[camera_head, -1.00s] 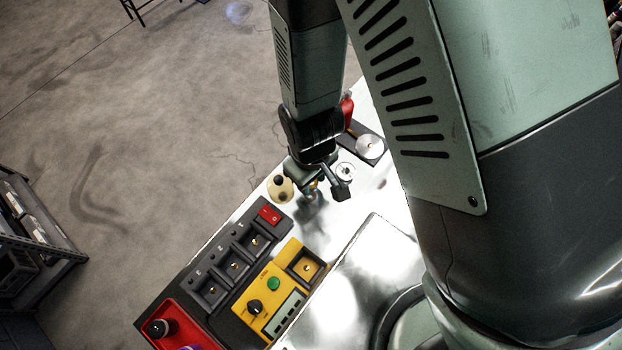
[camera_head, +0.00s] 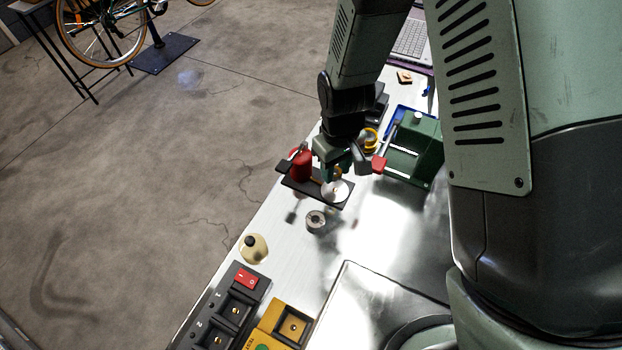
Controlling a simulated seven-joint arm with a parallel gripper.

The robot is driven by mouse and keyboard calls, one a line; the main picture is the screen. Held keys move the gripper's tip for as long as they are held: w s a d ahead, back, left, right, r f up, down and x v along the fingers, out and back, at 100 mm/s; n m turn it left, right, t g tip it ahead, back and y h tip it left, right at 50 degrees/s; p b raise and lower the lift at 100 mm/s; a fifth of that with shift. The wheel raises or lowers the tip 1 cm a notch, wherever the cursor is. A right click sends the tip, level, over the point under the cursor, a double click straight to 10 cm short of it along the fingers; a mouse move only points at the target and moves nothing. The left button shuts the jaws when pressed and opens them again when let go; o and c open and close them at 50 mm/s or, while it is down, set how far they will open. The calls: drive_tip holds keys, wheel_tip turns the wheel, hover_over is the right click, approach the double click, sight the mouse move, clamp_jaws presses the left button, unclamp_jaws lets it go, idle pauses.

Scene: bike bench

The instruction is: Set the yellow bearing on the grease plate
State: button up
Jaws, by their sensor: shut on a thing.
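My gripper (camera_head: 343,176) points down over the grease station at the far part of the bench. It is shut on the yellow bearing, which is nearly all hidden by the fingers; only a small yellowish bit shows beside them. The grease plate (camera_head: 335,193) is a pale silver disc on a black base (camera_head: 308,191), just below and in front of the fingers. Whether the bearing touches the plate cannot be told from this view.
A red pot (camera_head: 301,166) stands on the black base, left of my gripper. A green vise (camera_head: 416,150) stands close on the right, with yellow rings (camera_head: 371,140) behind. A grey metal ring (camera_head: 316,221) and a cream disc with black knob (camera_head: 254,249) lie nearer.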

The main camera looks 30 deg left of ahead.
sight(335, 190)
drive_tip(key=shift+w+d+f, duration=0.15)
drive_tip(key=shift+w, duration=0.15)
drive_tip(key=shift+f, duration=2.8)
drive_tip(key=shift+f, duration=0.5)
drive_tip(key=o, duration=0.8)
drive_tip(key=shift+c, duration=0.2)
drive_tip(key=shift+r, duration=5.45)
